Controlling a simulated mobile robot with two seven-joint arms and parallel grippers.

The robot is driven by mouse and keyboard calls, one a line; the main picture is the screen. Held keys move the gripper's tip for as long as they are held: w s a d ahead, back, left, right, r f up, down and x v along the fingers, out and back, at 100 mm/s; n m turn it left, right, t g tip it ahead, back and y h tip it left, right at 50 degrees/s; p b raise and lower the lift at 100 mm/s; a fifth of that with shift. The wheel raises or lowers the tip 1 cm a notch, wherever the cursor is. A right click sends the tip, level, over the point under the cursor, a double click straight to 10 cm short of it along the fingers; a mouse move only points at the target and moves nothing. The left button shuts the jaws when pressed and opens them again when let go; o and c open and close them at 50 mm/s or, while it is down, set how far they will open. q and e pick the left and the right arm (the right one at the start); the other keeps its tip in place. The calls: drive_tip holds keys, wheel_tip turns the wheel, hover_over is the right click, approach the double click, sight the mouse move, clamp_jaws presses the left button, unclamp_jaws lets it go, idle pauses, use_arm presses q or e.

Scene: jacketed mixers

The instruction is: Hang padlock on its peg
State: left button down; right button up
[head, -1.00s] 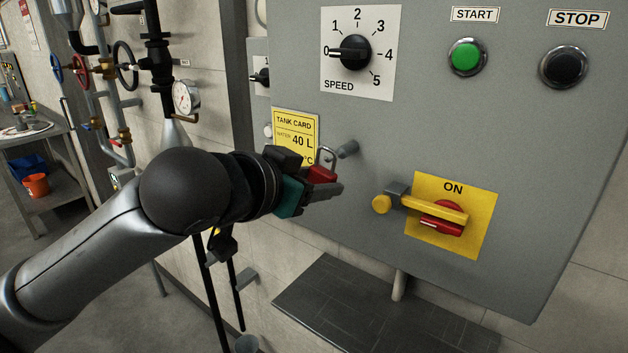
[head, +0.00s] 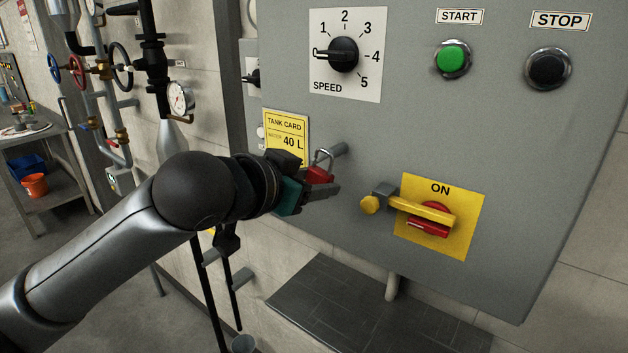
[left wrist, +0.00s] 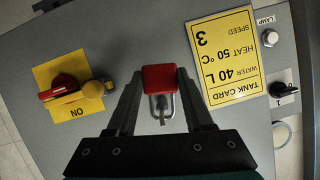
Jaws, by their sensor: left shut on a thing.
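My left gripper (head: 322,190) is shut on a red padlock (head: 319,175) in front of the grey panel. In the left wrist view the padlock's red body (left wrist: 160,77) sits between the two fingertips, with its metal shackle (left wrist: 162,104) below it in the picture. In the head view the shackle (head: 323,157) stands up above the body. A short grey peg (head: 339,150) sticks out of the panel there, and its free end overlaps the shackle. I cannot tell whether the shackle is around the peg or only before it. My right gripper is not in view.
A yellow tank card (head: 285,135) is just left of the peg. A yellow and red ON switch (head: 428,225) with a yellow handle is to the right. The speed knob (head: 343,54) and start button (head: 453,59) are above. A dark ledge (head: 350,305) lies below.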

use_arm(q)
drive_tip(key=shift+c, duration=1)
unclamp_jaws()
